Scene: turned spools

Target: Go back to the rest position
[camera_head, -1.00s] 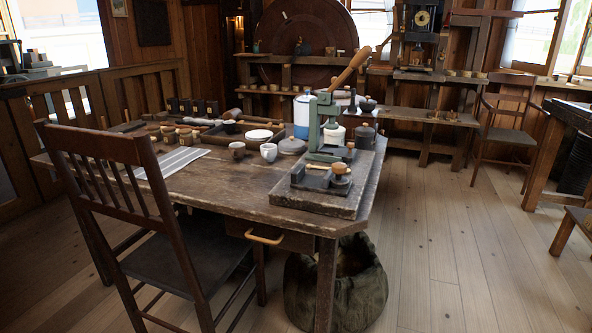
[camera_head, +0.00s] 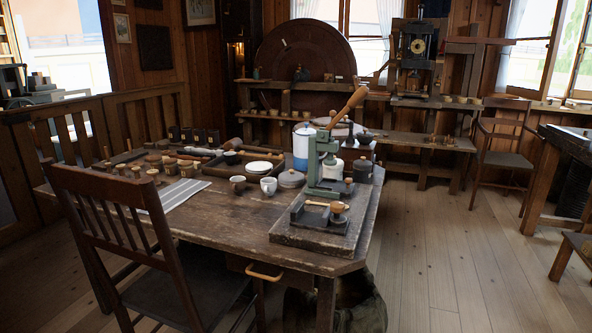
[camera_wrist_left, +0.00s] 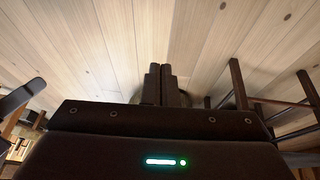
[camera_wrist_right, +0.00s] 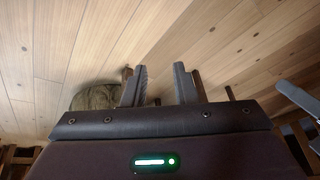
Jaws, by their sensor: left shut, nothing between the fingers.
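My left gripper (camera_wrist_left: 165,85) shows in the left wrist view with its two fingers together and nothing between them, over the plank floor. My right gripper (camera_wrist_right: 160,85) shows in the right wrist view with its fingers apart and nothing between them, also with the floor beyond. Neither gripper shows in the head view. In the head view, the wooden worktable (camera_head: 205,217) stands ahead with a green lever press (camera_head: 322,165) on a thick board. A small wooden spool piece (camera_head: 337,208) sits at the press's near end.
A dark wooden chair (camera_head: 120,190) stands at the table's near left. A cloth sack (camera_head: 358,305) is on the floor under the table's right end and also shows in the right wrist view (camera_wrist_right: 95,97). Open plank floor (camera_head: 440,255) lies to the right.

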